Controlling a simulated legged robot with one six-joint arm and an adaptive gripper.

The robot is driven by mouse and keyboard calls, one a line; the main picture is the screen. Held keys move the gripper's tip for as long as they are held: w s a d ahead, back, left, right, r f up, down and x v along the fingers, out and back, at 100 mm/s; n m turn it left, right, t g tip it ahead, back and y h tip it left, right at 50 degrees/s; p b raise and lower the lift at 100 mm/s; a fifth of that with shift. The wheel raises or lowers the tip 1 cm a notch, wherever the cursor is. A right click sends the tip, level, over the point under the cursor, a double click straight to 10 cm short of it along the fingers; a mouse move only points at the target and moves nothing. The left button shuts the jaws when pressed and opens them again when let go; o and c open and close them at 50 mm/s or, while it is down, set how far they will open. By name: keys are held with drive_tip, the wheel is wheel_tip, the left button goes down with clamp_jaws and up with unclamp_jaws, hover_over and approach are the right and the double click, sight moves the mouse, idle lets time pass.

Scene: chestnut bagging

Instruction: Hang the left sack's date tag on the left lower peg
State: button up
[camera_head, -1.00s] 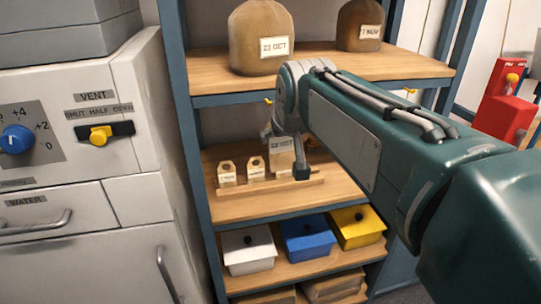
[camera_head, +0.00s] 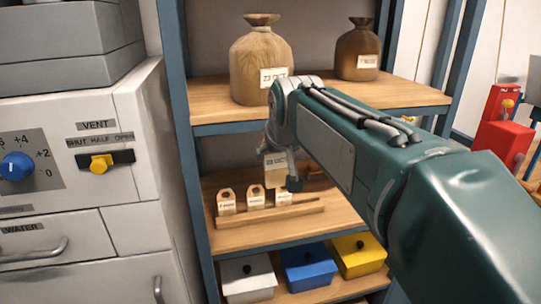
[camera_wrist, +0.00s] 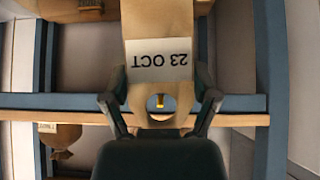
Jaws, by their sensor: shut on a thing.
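The left sack (camera_head: 262,62), tan with a 23 OCT label, stands on the upper shelf. My gripper (camera_wrist: 160,98) is shut on the 23 OCT date tag (camera_wrist: 158,38), which appears upside down in the wrist view. In the head view the tag (camera_head: 275,167) hangs in the air above the lower shelf, beside my gripper. Through the tag's round hole a yellow peg (camera_wrist: 160,101) shows, lined up in this view. Whether it has entered the hole I cannot tell. In the head view my arm hides the left peg.
A brown sack (camera_head: 358,52) stands right on the upper shelf (camera_head: 330,96). A yellow peg (camera_head: 408,119) shows behind my arm. Below, a wooden rack (camera_head: 270,214) holds small tags. White, blue and yellow bins stand underneath. A grey oven (camera_head: 70,150) is at left.

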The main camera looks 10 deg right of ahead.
drive_tip(key=shift+w+f, duration=0.15)
drive_tip(key=shift+w, duration=1.4)
drive_tip(key=shift+s, duration=0.1)
